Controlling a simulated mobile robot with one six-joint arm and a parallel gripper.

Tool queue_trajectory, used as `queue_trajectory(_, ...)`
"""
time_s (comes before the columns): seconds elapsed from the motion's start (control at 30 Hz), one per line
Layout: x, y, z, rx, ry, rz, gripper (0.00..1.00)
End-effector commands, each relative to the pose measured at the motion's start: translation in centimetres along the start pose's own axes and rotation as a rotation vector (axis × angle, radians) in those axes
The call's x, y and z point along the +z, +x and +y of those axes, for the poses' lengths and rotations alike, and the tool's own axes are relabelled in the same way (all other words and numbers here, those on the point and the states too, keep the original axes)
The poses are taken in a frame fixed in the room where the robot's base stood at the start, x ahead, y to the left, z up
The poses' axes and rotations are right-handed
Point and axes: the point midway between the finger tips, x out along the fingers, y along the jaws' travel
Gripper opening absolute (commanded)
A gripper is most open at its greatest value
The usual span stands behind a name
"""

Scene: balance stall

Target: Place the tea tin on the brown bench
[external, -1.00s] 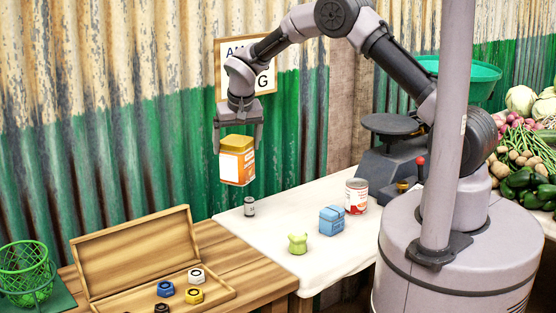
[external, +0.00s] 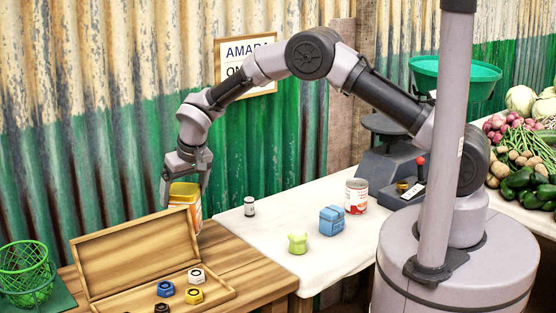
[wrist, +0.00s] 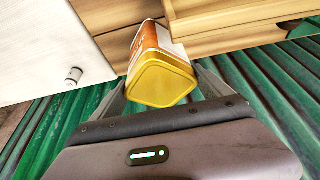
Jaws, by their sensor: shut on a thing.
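The tea tin (external: 186,194) is an orange and white box with a yellow lid. My gripper (external: 185,186) is shut on it, above or at the back of the brown bench (external: 240,262), behind the open wooden case. In the wrist view the tin (wrist: 162,82) sits upright between the fingers of my gripper (wrist: 166,90), lid toward the camera. The case's lid hides the tin's lower part in the external view, so I cannot tell whether it touches the bench.
The open wooden case (external: 133,254) holds several coloured nuts. A green wire basket (external: 24,270) stands at the left. On the white cloth (external: 290,215) are a small grey cylinder (external: 249,206), a green object (external: 298,243), a blue box (external: 331,220) and a can (external: 356,196).

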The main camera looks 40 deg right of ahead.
Motion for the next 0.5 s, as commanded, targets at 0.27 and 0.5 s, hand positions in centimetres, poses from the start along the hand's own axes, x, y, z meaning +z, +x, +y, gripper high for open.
queue_trajectory(0.27, 1.8, 4.4, 0.0, 0.0, -0.001, 0.0, 0.36)
queue_trajectory(0.5, 2.1, 5.3, 0.0, -0.001, 0.0, 0.003, 0.36)
